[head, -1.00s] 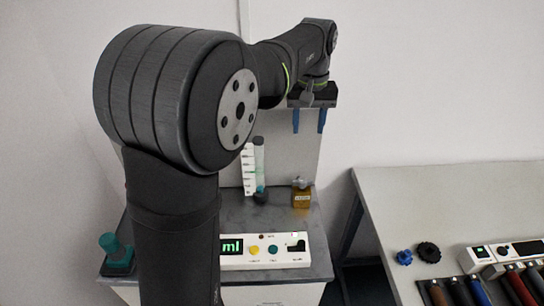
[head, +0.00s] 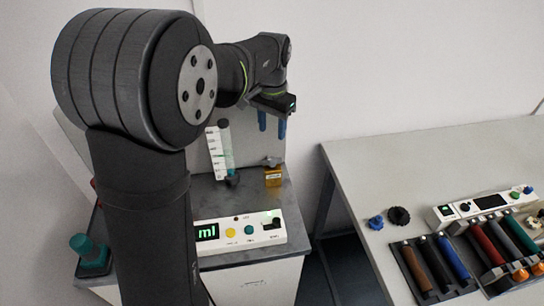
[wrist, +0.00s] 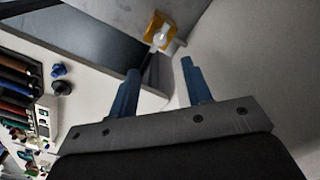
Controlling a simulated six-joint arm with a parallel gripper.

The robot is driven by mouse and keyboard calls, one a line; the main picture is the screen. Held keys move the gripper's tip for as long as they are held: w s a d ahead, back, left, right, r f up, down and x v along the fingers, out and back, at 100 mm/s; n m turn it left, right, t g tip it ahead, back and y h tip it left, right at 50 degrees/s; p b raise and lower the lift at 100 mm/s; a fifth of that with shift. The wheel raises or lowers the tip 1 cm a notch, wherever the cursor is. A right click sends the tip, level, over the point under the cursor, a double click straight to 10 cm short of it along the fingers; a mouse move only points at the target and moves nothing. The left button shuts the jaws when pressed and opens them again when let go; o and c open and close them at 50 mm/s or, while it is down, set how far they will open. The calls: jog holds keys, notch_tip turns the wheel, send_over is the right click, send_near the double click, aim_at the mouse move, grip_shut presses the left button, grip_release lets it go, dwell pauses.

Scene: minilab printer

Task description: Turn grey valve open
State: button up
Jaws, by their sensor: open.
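The grey valve (head: 271,162) sits on top of a small amber block (head: 273,178), toward the right of the dark-topped bench. In the wrist view the valve (wrist: 160,39) shows pale, on the amber block (wrist: 154,22), past the fingertips. My gripper (head: 272,128) is open, with two blue fingers pointing down above the valve. In the wrist view my gripper (wrist: 160,70) has a wide empty gap between its fingers. It is apart from the valve. The exact angle of the valve handle is too small to tell.
A graduated tube (head: 226,150) stands left of the block. A white panel with a green display (head: 207,232) lies in front. A teal-topped item (head: 92,253) is at the left corner. A white table (head: 370,180) at right holds knobs and several coloured cylinders. The air around my gripper looks clear.

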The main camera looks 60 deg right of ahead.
aim_at(272, 159)
notch_tip(272, 159, down, 12)
jog(key=shift+r, duration=0.25)
grip_shut()
jog(key=shift+m, duration=0.3)
jog(key=m, duration=0.5)
jog(key=shift+m, duration=0.3)
jog(key=m, duration=0.5)
jog(key=shift+m, duration=0.3)
dwell(0.4)
